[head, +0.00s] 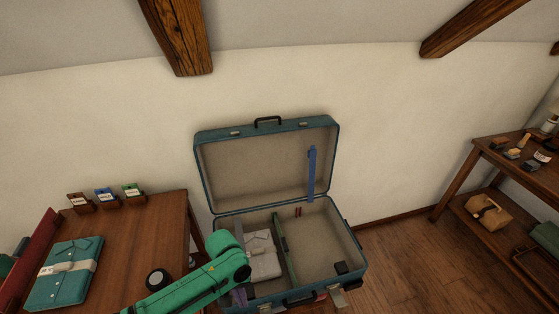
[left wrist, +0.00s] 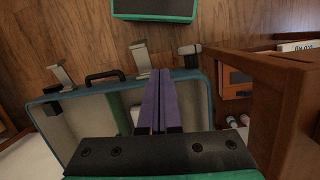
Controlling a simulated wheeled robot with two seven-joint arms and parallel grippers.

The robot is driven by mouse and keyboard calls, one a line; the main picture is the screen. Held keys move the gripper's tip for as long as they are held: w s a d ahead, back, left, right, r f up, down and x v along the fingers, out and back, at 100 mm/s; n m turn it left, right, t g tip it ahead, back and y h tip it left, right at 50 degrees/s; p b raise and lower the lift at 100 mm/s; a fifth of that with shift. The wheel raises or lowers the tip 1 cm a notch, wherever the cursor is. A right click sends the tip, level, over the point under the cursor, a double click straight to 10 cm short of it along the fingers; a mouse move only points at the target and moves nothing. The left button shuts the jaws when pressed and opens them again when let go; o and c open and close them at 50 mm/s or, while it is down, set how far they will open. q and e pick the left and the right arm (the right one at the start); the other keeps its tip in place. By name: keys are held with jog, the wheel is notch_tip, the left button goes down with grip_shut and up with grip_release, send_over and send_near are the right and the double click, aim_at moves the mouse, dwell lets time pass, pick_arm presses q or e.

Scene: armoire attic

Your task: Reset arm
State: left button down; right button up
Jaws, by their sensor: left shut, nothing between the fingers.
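My left arm, green, comes in from the lower left in the head view and reaches the left part of the open suitcase. My left gripper (left wrist: 160,73) has two purple fingers, side by side and shut with nothing between them. In the wrist view they lie across the suitcase (left wrist: 75,105) near its handle edge. In the head view the gripper is mostly hidden behind my arm. The blue suitcase (head: 267,210) stands open, lid up. A folded light grey garment (head: 263,256) lies in its left half, beside a green divider (head: 285,250). My right gripper is not in view.
A wooden table (head: 150,235) at left holds a folded teal garment (head: 65,272), several small labelled holders (head: 107,197) and a round black object (head: 158,279). A shelf unit (head: 480,165) with small items stands at right. Floor right of the suitcase is clear.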

pick_arm(q)
jog(key=d+r+m+t+h, duration=0.2)
jog(key=d+r+m+t, duration=0.1)
jog(key=d+r, duration=0.15)
jog(key=s+a+r+t+y, duration=0.1)
jog(key=s+a+r+y, duration=0.15)
jog(key=a, duration=0.65)
jog(key=s+a+r+t+y, duration=0.1)
jog(key=s+a+r+t, duration=0.15)
jog(key=a, duration=0.55)
jog(key=s+f+g, duration=0.1)
jog(key=s+f, duration=0.1)
jog(key=f, duration=1)
jog(key=s+f+g, duration=0.1)
jog(key=s+f, duration=0.1)
jog(key=f, duration=1.1)
jog(key=s+a+f+m+g, duration=0.1)
jog(key=s+a+f, duration=0.2)
jog(key=s+f, duration=0.9)
jog(key=s, duration=0.3)
